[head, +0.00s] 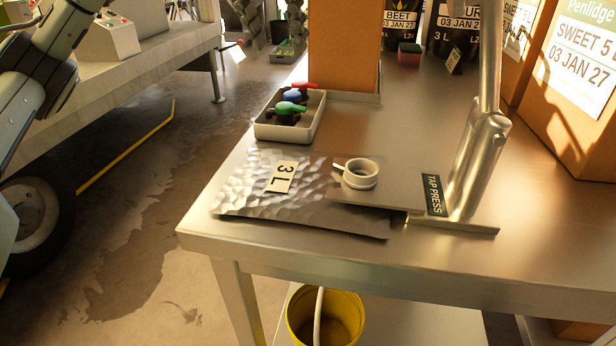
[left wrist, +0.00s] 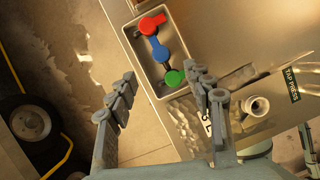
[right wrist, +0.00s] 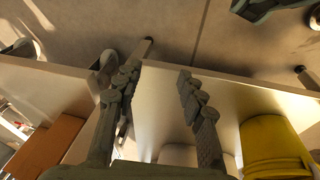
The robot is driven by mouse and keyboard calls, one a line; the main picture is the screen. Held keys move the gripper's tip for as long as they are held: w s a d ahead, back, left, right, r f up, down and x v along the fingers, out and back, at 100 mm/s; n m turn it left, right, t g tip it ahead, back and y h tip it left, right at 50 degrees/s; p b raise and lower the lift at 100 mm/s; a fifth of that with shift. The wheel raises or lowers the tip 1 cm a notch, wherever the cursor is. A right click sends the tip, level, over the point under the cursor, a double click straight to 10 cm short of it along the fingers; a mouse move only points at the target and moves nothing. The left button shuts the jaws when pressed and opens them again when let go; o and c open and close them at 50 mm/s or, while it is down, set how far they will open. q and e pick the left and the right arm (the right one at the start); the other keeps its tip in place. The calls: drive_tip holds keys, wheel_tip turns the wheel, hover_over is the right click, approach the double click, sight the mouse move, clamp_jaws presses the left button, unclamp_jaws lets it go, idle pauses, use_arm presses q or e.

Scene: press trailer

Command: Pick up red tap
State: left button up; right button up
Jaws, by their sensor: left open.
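The red tap (head: 305,86) lies at the far end of a small grey tray (head: 262,131), beyond a blue tap (head: 292,96) and a green tap (head: 286,112). In the left wrist view the red tap (left wrist: 152,23) is at the top, beyond the fingertips. My left gripper (left wrist: 160,78) is open and empty, with the tray ahead of it. In the head view only links of my left arm show at the upper left. My right gripper (right wrist: 160,70) is open and empty, near the table's side and the yellow bucket (right wrist: 270,140).
The tray stands on a metal table (head: 430,265). A tall cardboard box (head: 343,45) stands behind the tray. Other boxes (head: 575,95) stand right.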

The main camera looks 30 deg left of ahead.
sight(299, 84)
use_arm(q)
drive_tip(key=shift+o, duration=0.4)
drive_tip(key=shift+o, duration=1.1)
drive_tip(key=shift+w+d+f, duration=0.1)
drive_tip(key=shift+w+f, duration=0.05)
drive_tip(key=o, duration=0.5)
drive_tip(key=w+f+n, duration=0.1)
drive_tip(key=w+n, duration=0.1)
drive_tip(key=w+d+f+n+y, duration=0.1)
drive_tip(key=w+n, duration=0.1)
drive_tip(key=w+f+n+y+b, duration=0.1)
drive_tip(key=w+n, duration=0.1)
drive_tip(key=shift+d+f+n+g, duration=0.25)
drive_tip(key=shift+d+n+g, duration=0.05)
drive_tip(key=shift+n+g, duration=0.1)
drive_tip(key=shift+c, duration=0.2)
drive_tip(key=shift+n+y, duration=0.3)
drive_tip(key=shift+a+p+x, duration=0.15)
drive_tip(key=shift+x, duration=1.2)
drive_tip(key=shift+a+p+x, duration=0.2)
drive_tip(key=shift+x, duration=1.15)
drive_tip(key=shift+a+p+x, duration=0.15)
drive_tip(key=shift+x, duration=1.2)
